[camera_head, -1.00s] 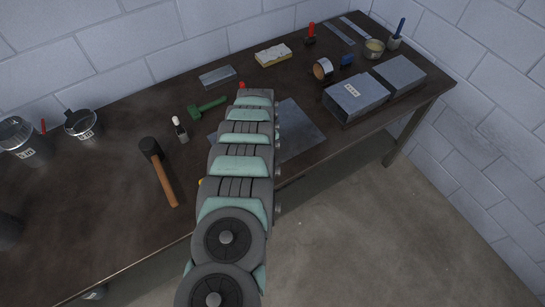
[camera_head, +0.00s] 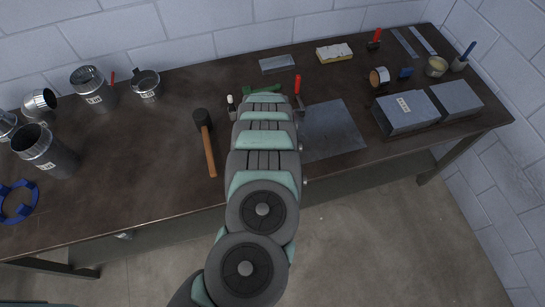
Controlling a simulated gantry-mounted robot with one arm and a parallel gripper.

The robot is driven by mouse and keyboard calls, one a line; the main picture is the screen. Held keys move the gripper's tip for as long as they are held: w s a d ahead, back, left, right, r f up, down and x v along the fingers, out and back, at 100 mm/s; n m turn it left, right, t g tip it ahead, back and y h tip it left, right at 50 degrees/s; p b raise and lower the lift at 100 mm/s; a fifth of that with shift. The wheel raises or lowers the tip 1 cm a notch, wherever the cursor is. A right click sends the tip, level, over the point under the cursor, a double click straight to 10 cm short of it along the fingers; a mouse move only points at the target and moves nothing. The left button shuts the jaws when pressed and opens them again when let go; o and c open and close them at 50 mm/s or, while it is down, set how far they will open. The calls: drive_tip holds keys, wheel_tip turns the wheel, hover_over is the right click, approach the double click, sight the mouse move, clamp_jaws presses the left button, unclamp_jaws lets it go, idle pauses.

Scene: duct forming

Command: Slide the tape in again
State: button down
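A brown-rimmed roll (camera_head: 379,77), which looks like the tape, stands on edge on the bench at the right. It sits behind a grey sheet-metal duct (camera_head: 405,113) with a white label. My arm reaches from the bottom of the view up over the middle of the bench. My gripper is hidden behind the arm's far links, so I cannot see its fingers or anything in them. A red handle (camera_head: 298,85) shows just right of the arm's far end; I cannot tell whether it is touched.
A flat metal sheet (camera_head: 333,132) lies right of the arm. A mallet (camera_head: 207,142) lies to the left, with several metal duct pieces beyond it. A second grey duct (camera_head: 456,98) stands at the right. A sponge (camera_head: 334,53) lies at the back. The bench's left centre is fairly clear.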

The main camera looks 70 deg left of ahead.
drive_tip(key=shift+s, duration=0.15)
drive_tip(key=c, duration=1.6)
unclamp_jaws()
drive_tip(key=shift+s, duration=0.1)
